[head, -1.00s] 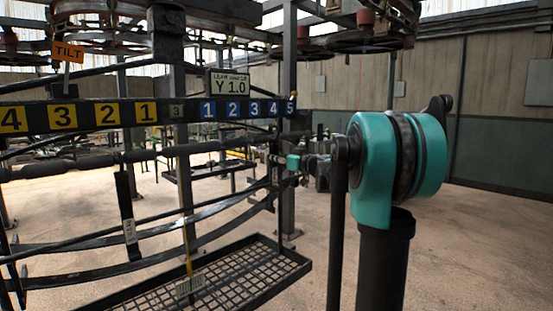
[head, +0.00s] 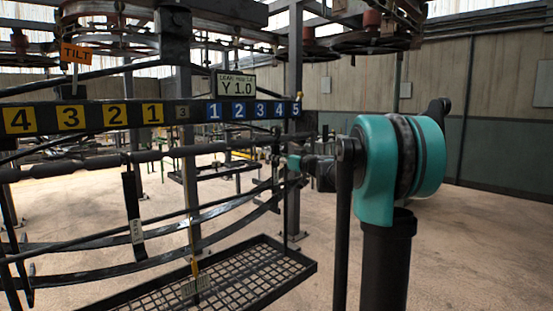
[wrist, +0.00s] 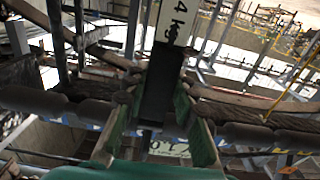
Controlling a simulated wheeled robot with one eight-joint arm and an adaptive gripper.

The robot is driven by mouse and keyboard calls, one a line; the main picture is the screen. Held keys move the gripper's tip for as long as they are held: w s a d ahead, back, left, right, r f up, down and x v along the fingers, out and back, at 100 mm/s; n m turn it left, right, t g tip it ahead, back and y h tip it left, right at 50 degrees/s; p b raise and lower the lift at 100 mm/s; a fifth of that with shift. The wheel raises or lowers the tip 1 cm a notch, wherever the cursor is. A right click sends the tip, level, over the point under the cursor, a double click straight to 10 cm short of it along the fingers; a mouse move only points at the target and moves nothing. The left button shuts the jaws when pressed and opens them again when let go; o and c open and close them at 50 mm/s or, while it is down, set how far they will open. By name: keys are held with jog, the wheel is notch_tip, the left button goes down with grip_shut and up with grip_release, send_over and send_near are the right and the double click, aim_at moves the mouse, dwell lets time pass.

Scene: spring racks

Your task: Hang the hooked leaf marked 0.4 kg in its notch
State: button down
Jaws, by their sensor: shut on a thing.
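In the wrist view, my gripper (wrist: 160,130) has its green fingers shut on a dark flat leaf (wrist: 157,88). Its white label (wrist: 176,20) is cut by the frame edge; "4 kg" shows. In the head view, my gripper (head: 288,163) is small, below the blue 4 and 5, at the right end of the rack. The held leaf (head: 275,184) is a thin dark strip there. The dark notched bar (head: 90,165) runs below the numbered beam (head: 185,112); in the wrist view the bar (wrist: 45,103) passes close behind the fingers. Whether the hook touches it cannot be told.
Another dark leaf (head: 132,205) hangs below the yellow 1. Long curved strips (head: 110,245) cross under the bar. A mesh tray (head: 312,268) lies below. A "Y 1.0" sign (head: 235,84) and an orange TILT tag (head: 76,53) stand above the beam. Floor at right is open.

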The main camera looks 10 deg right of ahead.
jog(key=shift+f, duration=0.15)
jog(key=shift+f, duration=1.1)
jog(key=c, duration=1.2)
grip_release()
jog(key=shift+o, duration=0.2)
jog(key=v, duration=2.2)
